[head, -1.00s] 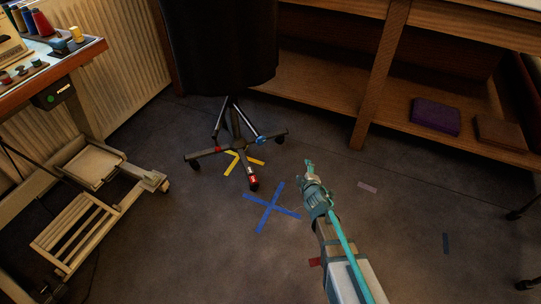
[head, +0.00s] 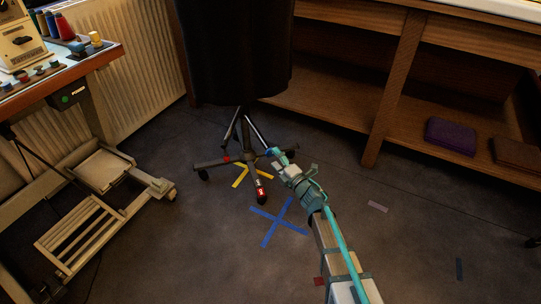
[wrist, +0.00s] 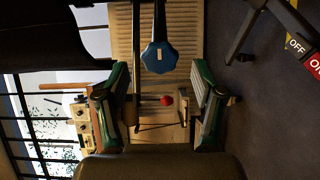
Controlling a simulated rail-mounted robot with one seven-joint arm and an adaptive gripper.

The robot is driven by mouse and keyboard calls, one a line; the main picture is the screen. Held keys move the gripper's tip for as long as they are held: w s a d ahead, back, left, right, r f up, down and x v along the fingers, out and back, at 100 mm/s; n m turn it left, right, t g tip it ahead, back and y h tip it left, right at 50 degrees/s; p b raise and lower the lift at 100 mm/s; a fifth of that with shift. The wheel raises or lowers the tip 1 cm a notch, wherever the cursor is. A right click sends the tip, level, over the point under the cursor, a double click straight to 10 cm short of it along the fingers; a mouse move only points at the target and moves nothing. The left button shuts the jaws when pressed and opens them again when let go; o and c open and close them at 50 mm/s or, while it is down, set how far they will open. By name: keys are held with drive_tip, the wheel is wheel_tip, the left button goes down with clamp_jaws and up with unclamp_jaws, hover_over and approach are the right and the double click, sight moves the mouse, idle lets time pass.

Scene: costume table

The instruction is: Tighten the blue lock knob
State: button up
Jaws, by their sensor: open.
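The blue lock knob (wrist: 158,57) is lobed with a pale label. It sits on a dark rod of the wheeled stand (head: 232,161), under the black hanging cloth. My gripper (wrist: 160,72) is open, with one finger on each side of the knob's line in the wrist view. The knob lies just beyond the fingertips, and nothing is held. In the head view my gripper (head: 276,157) is low beside the stand's legs, and the knob is hard to tell from its tip.
Black cloth (head: 235,50) hangs above the legs. Wooden shelving (head: 390,90) stands behind and to the right, holding a purple folded item (head: 451,136). A workbench (head: 60,75) is at left. Blue tape (head: 279,222) marks the open floor. A red ball (wrist: 166,100) shows between the fingers in the wrist view.

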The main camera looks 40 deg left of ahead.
sight(271, 153)
drive_tip(key=shift+b+x, duration=0.5)
drive_tip(key=shift+x, duration=1.65)
drive_tip(key=c, duration=1.2)
drive_tip(key=shift+o, duration=0.2)
